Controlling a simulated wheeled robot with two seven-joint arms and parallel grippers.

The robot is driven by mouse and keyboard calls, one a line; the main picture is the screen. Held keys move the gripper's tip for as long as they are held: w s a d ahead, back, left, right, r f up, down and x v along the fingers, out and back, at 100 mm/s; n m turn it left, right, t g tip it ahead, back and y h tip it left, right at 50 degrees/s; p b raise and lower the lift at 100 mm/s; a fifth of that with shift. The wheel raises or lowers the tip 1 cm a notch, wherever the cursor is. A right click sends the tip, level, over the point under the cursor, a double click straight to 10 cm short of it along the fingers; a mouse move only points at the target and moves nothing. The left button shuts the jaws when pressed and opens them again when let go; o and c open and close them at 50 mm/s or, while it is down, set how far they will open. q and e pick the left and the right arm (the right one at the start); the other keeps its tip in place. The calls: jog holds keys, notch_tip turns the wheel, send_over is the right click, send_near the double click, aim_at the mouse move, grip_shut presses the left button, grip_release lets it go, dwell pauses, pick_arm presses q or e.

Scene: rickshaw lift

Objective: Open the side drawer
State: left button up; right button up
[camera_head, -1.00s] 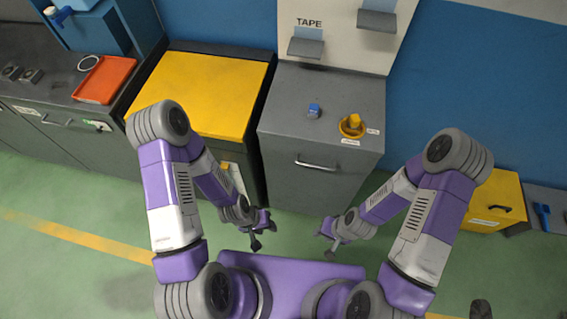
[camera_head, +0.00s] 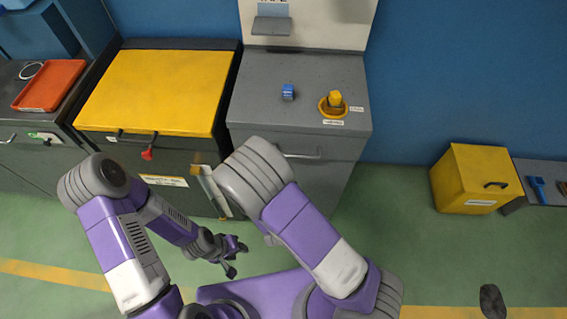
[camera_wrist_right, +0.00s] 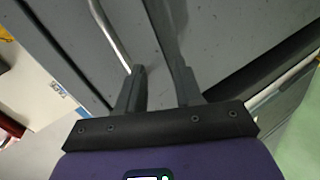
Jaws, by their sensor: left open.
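The grey cabinet front (camera_head: 335,170) has a horizontal bar handle (camera_head: 303,155) near its top; the front looks closed. My right arm crosses in front of its left part and hides most of my right gripper in the head view. In the right wrist view, my right gripper (camera_wrist_right: 161,82) has its two dark fingers apart, close to a grey panel. A pale metal bar (camera_wrist_right: 108,32) runs up to the left finger, and I see nothing clearly held between the fingers. My left gripper (camera_head: 234,257) is open and empty, low in front of the cabinets.
A blue item (camera_head: 288,92) and a yellow object in a round holder (camera_head: 333,105) stand on the grey cabinet. A yellow-topped cabinet (camera_head: 155,90) with a red-tagged handle is to its left. A yellow box (camera_head: 476,180) stands at right. Green floor between is free.

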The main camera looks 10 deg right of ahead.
jog(key=w+b, duration=0.1)
jog(key=w, duration=0.1)
jog(key=w+r+n+t+b, duration=0.1)
jog(key=w, duration=0.2)
jog(key=w+n+t, duration=0.1)
jog(key=w, duration=0.1)
jog(key=shift+w+d+r+b, duration=0.35)
jog(key=shift+r+b, duration=0.05)
grip_shut()
